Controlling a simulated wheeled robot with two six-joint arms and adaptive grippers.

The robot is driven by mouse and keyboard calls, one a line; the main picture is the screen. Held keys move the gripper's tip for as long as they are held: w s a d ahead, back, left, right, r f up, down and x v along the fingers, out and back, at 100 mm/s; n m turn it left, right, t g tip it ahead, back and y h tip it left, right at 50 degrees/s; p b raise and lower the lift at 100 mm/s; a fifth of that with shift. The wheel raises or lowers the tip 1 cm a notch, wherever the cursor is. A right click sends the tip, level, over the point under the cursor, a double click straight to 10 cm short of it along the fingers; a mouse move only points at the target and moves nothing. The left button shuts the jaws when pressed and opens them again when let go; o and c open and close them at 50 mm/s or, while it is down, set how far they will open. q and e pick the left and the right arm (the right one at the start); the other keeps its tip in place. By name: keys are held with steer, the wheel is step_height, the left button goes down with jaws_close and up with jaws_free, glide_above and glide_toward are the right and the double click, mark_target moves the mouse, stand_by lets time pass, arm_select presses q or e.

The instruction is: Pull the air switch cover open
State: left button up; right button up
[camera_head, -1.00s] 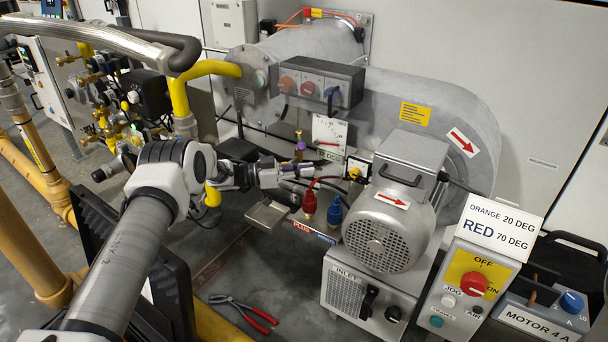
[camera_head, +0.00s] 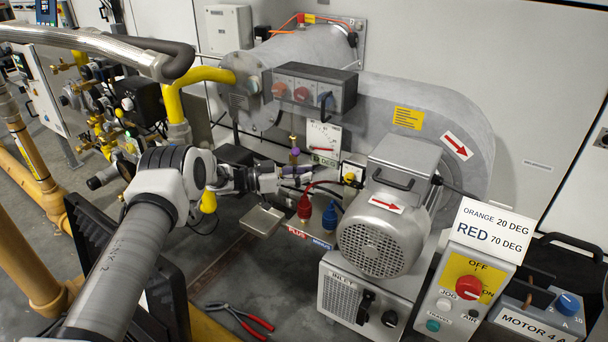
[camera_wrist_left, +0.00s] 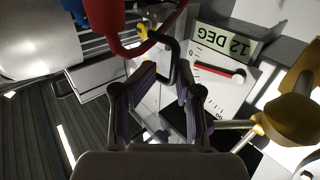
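My left gripper (camera_head: 308,178) is in front of the blower, left of a small box (camera_head: 353,172) with a yellow knob. I take this box to be the air switch, but its cover is hard to make out. In the left wrist view, the purple-padded fingers (camera_wrist_left: 168,72) are apart, with a gap between them. A pale, clear-looking panel (camera_wrist_left: 150,103) shows between and behind the fingers. I cannot tell whether the fingers touch it. My right gripper is in neither view.
Red (camera_head: 305,206) and blue (camera_head: 330,214) plugs with cables sit just below the gripper. A dial card (camera_head: 323,140) reading 12 DEG and a brass fitting (camera_wrist_left: 290,120) are close by. The blower motor (camera_head: 385,225) is to the right. Pliers (camera_head: 240,318) lie on the floor.

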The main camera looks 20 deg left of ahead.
arm_select(q)
steer(key=v, duration=1.2)
steer(key=shift+f, duration=0.1)
